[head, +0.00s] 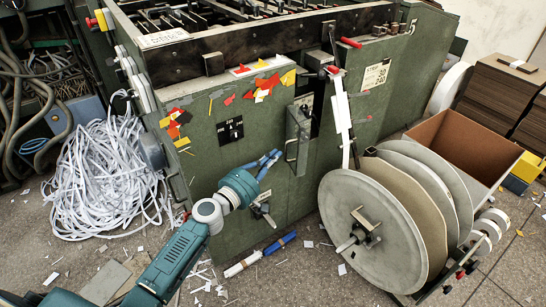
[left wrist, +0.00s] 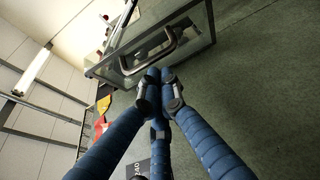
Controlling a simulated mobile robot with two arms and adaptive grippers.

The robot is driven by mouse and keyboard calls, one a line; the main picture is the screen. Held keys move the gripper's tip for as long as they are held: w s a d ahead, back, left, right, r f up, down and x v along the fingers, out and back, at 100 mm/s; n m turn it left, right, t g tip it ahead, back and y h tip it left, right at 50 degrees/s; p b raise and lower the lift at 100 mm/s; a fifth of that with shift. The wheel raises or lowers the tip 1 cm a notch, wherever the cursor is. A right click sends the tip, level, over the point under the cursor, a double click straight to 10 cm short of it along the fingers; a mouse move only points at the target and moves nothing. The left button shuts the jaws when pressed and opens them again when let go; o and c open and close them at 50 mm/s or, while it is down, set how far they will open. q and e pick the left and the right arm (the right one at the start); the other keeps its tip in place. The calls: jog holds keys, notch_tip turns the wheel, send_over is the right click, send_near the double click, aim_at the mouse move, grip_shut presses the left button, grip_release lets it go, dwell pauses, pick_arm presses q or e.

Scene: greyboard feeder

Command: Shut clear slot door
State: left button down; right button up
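The clear slot door (head: 297,140) is a see-through panel with a metal frame on the green machine's front, left of a dark slot. It appears to stand out from the face, open. In the left wrist view the clear door (left wrist: 190,45) and its curved dark handle (left wrist: 150,55) fill the top middle. My left gripper (head: 276,156) is just left of and below the door. Its blue fingers (left wrist: 158,76) are drawn together just short of the handle, with nothing seen between them. I cannot tell whether the tips touch the door. My right gripper is not in view.
The green machine (head: 225,185) has red and yellow scraps and a black switch plate (head: 230,131) on its front. Large grey reels (head: 375,230) stand close on the right. Shredded white strips (head: 105,180) lie left. Blue and white tubes (head: 280,243) lie on the floor.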

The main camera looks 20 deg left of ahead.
pick_arm(q)
jog(key=shift+d+n+y, duration=0.3)
jog(key=shift+d+y, duration=0.15)
jog(key=shift+y, duration=0.05)
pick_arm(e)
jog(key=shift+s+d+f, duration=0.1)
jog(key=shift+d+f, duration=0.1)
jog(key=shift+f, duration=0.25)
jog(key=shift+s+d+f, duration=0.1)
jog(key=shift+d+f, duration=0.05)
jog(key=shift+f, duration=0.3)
